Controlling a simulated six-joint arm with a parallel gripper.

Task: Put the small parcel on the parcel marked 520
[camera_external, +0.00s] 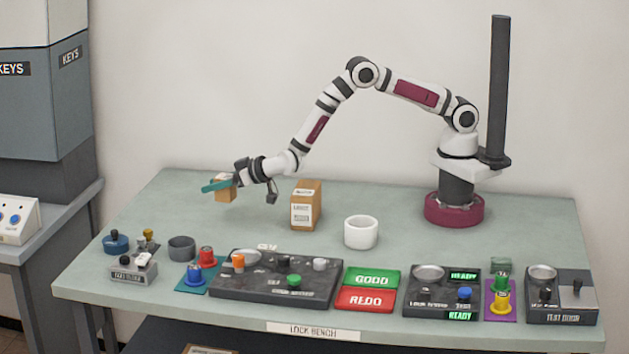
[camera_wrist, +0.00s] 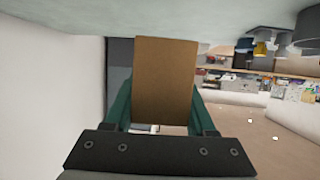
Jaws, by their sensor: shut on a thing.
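My gripper (camera_external: 219,186) is at the back left of the bench, its teal fingers shut on a small brown parcel (camera_external: 226,193). In the wrist view the parcel (camera_wrist: 165,80) sits between the two fingers (camera_wrist: 160,112) and shows a plain brown face. I cannot tell whether it touches the bench top. A taller brown parcel (camera_external: 306,206) with white labels stands upright on the bench, to the right of my gripper. The print on its labels is too small to read, so I cannot confirm the number 520.
A white cup (camera_external: 361,232) stands right of the tall parcel. Along the front are a grey bowl (camera_external: 182,248), a blue pot (camera_external: 115,243), dark control panels (camera_external: 275,282) and green and red GOOD and REDO plates (camera_external: 371,279). The bench (camera_external: 255,215) is clear between the two parcels.

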